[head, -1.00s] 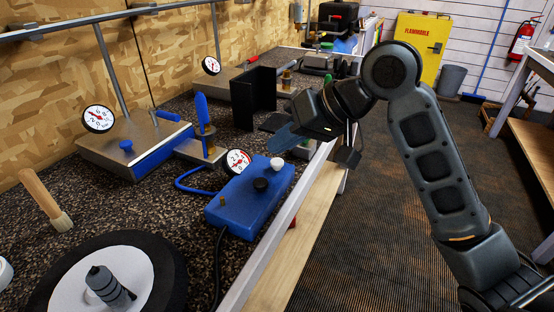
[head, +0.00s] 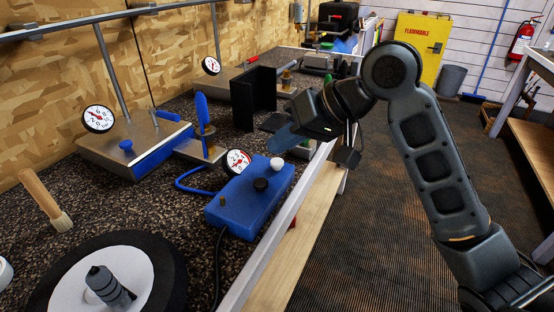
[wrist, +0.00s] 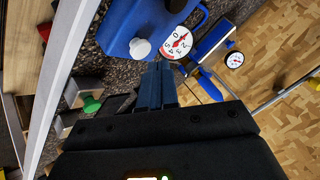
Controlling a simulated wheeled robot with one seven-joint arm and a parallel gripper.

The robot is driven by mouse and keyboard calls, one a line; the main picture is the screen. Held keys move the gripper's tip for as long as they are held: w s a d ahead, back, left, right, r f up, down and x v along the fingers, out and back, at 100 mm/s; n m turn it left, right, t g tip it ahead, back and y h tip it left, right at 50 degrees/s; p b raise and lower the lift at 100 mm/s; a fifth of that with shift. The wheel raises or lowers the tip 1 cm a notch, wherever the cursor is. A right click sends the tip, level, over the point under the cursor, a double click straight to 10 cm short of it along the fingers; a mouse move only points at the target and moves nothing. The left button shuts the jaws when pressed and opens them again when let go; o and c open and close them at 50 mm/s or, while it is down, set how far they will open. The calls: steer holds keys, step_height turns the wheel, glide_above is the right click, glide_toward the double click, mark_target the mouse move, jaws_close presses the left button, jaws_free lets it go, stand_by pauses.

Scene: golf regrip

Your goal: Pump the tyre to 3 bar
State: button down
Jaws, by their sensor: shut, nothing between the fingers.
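The blue pump box (head: 245,205) stands on the speckled bench with a round white dial gauge (head: 237,162), a white knob (head: 276,162) and a black knob (head: 260,184). In the wrist view the gauge (wrist: 180,42) has a thin needle whose exact reading I cannot tell. The white knob (wrist: 140,48) lies close beside my fingertips. My gripper (head: 277,146) is shut and empty, with its blue fingers just above and behind the white knob; I cannot tell if they touch it. The black tyre (head: 168,270) with a white hub lies at the front left, a dark grey fitting (head: 108,287) on its hub.
A grey-and-blue box with a dial (head: 98,119), a blue upright handle (head: 203,112) and a black angled stand (head: 254,98) stand behind the pump. A blue hose (head: 190,184) leaves the pump's left side. A wooden-handled brush (head: 42,195) is at left. The floor at right is open.

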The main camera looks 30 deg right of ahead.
mark_target(283, 162)
steer(key=shift+f, duration=0.1)
steer(key=shift+f, duration=0.3)
steer(key=shift+f+b, duration=0.3)
steer(key=shift+f, duration=0.2)
stand_by(0.7)
steer(key=shift+r, duration=0.1)
stand_by(3.0)
steer(key=shift+r+p, duration=0.85)
steer(key=shift+p, duration=0.2)
step_height(283, 162, up, 5)
steer(key=p, duration=0.5)
